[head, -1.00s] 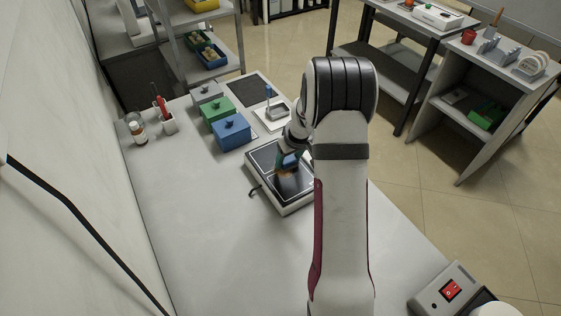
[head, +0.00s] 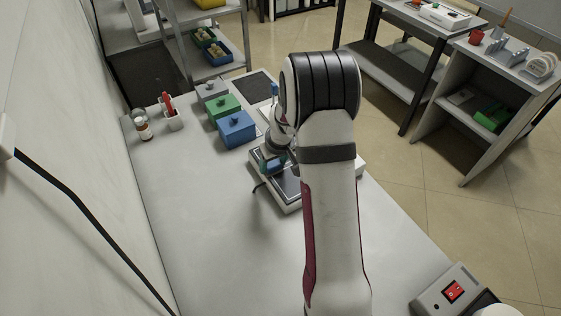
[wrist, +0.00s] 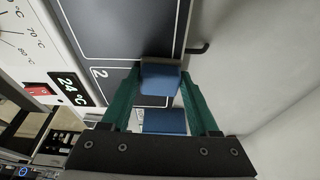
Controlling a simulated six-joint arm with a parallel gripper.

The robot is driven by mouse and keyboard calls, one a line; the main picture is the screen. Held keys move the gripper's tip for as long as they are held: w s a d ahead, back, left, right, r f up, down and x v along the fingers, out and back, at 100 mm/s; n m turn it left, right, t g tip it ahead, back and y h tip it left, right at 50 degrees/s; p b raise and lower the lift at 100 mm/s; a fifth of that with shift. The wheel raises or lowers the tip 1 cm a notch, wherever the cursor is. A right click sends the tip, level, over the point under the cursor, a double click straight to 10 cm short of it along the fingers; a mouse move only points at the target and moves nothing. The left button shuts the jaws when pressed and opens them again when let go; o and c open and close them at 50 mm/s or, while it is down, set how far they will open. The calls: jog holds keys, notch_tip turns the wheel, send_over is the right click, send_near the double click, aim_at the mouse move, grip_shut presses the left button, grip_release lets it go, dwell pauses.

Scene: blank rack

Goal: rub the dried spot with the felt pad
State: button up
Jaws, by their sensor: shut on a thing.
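My gripper (head: 272,160) is over the dark-topped plate unit (head: 290,203) on the bench. In the wrist view its green fingers (wrist: 160,80) are shut on the blue felt pad (wrist: 159,78), with a second blue part (wrist: 164,121) of it showing nearer the palm. The pad is at the dark panel (wrist: 118,32), which has white outlines and a "2"; whether it touches cannot be told. No dried spot is visible in either current view; the pad, gripper and arm hide part of the surface.
A brown bottle (head: 144,130) and a holder with red-handled tools (head: 172,117) are at the back left. The bench's left front is clear.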

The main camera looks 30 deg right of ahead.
jog(key=shift+w+d, duration=0.15)
jog(key=shift+d, duration=3.3)
jog(key=shift+a, duration=3.5)
jog(key=shift+d+r, duration=0.1)
jog(key=shift+r, duration=4.05)
